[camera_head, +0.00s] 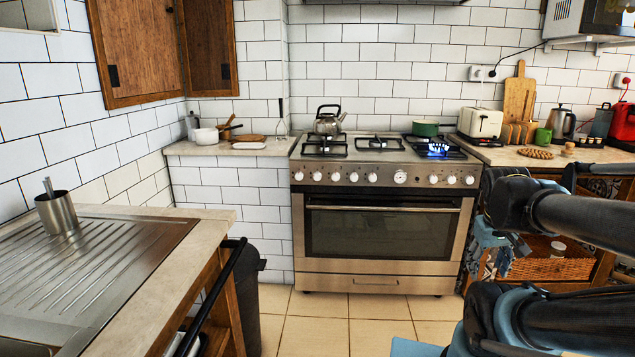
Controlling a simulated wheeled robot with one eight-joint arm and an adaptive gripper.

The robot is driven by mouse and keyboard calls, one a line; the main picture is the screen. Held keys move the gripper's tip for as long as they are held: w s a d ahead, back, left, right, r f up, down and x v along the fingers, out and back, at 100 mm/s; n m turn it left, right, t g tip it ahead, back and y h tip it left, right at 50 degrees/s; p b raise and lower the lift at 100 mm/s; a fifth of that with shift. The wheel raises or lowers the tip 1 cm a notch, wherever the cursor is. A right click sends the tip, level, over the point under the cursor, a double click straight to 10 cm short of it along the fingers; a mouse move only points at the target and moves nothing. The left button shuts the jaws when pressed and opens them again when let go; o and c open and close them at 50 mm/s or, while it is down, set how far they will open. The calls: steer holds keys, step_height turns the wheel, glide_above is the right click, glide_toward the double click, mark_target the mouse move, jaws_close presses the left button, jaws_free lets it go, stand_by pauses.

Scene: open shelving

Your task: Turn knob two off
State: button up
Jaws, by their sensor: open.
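The steel stove (378,273) stands against the tiled back wall. A row of several round knobs runs along its front panel; one sits left of the centre dial (372,177), and others sit to the right, such as one knob (433,179). I see no readable numbers, so I cannot tell which is knob two. A blue flame (437,150) burns on the right burner, beside a green pot (425,128). The other burners show no flame. My arm reaches in from the right, in front of the stove's right side; my gripper fingers do not show.
A kettle (328,121) stands on the left burner. A toaster (480,124) stands on the right counter. A sink counter (180,228) with a metal cup (57,212) is at the left. The tiled floor (345,322) before the stove is clear.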

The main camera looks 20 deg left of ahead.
steer(key=w+a+r+n+t+h, duration=0.1)
steer(key=w+a+r+n+t, duration=0.2)
steer(key=w, duration=0.6)
steer(key=w+a+r+n+t+h, duration=0.15)
steer(key=w+a+n, duration=0.3)
steer(key=w, duration=0.45)
steer(key=w+a+r+n+t+h, duration=0.1)
steer(key=w+a+r+n, duration=0.3)
steer(key=w, duration=0.5)
steer(key=n+t+y, duration=0.8)
steer(key=n+t, duration=0.2)
steer(key=n, duration=1.2)
glide_toward(317, 177)
steer(key=shift+g, duration=0.25)
steer(key=w, duration=0.3)
steer(key=w+a, duration=0.1)
steer(key=w, duration=0.4)
steer(key=shift+w+a+r, duration=0.15)
steer(key=shift+w+a, duration=0.15)
steer(key=c, duration=1.1)
